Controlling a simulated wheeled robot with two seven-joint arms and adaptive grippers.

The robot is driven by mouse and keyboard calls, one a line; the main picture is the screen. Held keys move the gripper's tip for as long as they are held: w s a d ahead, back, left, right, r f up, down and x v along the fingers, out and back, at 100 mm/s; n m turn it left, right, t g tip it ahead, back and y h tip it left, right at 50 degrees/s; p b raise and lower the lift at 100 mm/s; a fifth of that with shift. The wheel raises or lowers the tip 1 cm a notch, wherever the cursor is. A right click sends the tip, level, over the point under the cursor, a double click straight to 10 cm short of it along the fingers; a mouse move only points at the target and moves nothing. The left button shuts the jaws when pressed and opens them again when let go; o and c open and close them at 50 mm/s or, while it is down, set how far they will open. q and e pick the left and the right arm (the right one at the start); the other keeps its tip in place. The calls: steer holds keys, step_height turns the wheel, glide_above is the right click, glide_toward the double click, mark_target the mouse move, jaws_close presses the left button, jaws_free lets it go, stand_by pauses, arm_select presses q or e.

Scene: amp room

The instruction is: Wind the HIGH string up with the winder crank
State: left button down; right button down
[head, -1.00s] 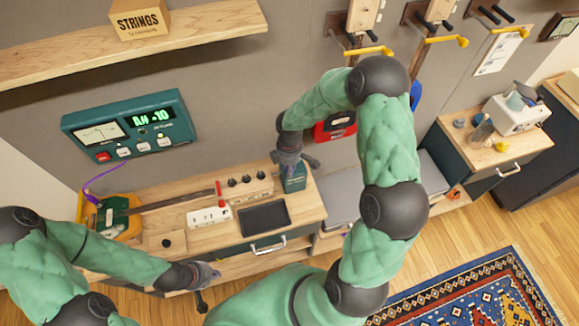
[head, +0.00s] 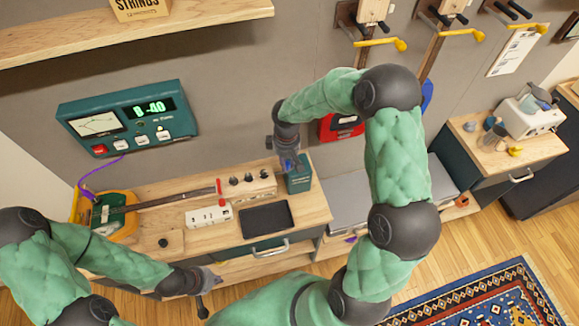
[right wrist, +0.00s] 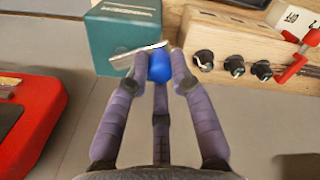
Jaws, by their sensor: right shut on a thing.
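My right gripper (head: 288,155) is over the teal box (head: 299,181) at the bench's right end. In the right wrist view, its fingers (right wrist: 158,70) are shut on the blue knob of the winder crank (right wrist: 159,66). The crank's silver bar lies beside the teal box (right wrist: 122,42). The instrument (head: 122,215), with a yellow-orange body and long dark neck, lies on the bench at the left. The string labels are too small to read. My left gripper (head: 212,278) is low in front of the bench; its fingers are too small to judge.
A teal tuner (head: 128,118) on the wall shows green characters like "-40".

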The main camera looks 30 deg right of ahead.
steer(key=shift+w+m+b, duration=0.6)
steer(key=shift+m+b, duration=0.1)
steer(key=shift+m, duration=0.6)
steer(key=c, duration=1.1)
jaws_free()
step_height(320, 180, up, 12)
